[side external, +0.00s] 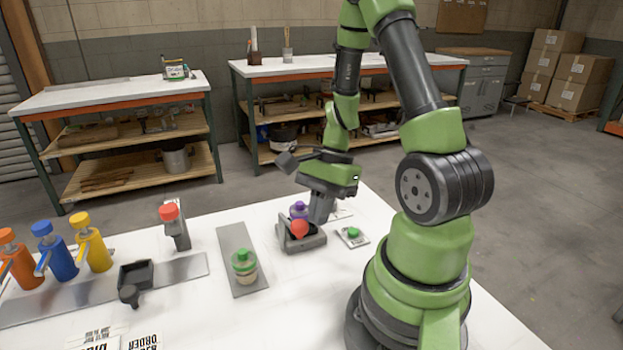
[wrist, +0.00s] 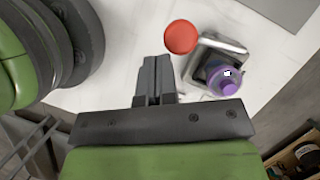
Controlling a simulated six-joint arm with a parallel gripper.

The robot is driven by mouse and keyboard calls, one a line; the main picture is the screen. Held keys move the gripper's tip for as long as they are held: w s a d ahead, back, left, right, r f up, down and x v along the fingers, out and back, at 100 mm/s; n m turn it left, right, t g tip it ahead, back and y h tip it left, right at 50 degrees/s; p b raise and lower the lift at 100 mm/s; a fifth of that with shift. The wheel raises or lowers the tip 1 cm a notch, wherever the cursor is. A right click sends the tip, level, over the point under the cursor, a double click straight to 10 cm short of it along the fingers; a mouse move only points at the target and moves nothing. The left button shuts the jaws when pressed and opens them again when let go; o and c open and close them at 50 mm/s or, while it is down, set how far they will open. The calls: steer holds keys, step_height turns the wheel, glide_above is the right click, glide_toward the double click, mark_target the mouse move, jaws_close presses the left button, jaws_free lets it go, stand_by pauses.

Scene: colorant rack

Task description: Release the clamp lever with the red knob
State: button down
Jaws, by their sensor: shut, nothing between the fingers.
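The clamp lever's red knob (side external: 299,229) is at the front of a grey clamp fixture (side external: 304,245) on the white table. A bottle with a purple cap (side external: 299,207) sits in the fixture. In the wrist view the round red knob (wrist: 181,37) is beside the fixture (wrist: 238,46), with the purple bottle (wrist: 223,80) to its lower right. The lever's arm is hidden under the knob. My gripper (side external: 318,218) is low beside the fixture. In the wrist view its fingers (wrist: 156,68) are shut and empty, just left of and below the knob, seemingly apart from it.
A green button on a small plate (side external: 353,235) lies right of the fixture. A green-capped jar (side external: 245,267) stands on a grey strip to the left. Farther left are a red-topped grey post (side external: 174,228), a black scoop-like tray (side external: 135,278) and coloured pump bottles (side external: 57,255).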

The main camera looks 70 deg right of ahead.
steer(key=shift+w+a, duration=0.1)
steer(key=shift+a, duration=0.45)
stand_by(0.4)
steer(key=s+d+r, duration=0.5)
steer(key=s+r, duration=0.1)
steer(key=r, duration=0.3)
steer(key=shift+r, duration=0.15)
stand_by(0.4)
steer(key=w+a+r+n+t+h, duration=0.1)
steer(key=a+r+n+t, duration=0.2)
steer(key=a+r+n, duration=0.2)
steer(key=w+a+r+n+t+h, duration=0.1)
steer(key=w+a+r+n+t, duration=0.1)
steer(key=a+r+n, duration=0.4)
steer(key=a+n+t, duration=0.1)
steer(key=a+n, duration=0.4)
steer(key=shift+a+r+n, duration=0.15)
steer(key=shift+a+n, duration=0.05)
steer(key=shift+n, duration=0.2)
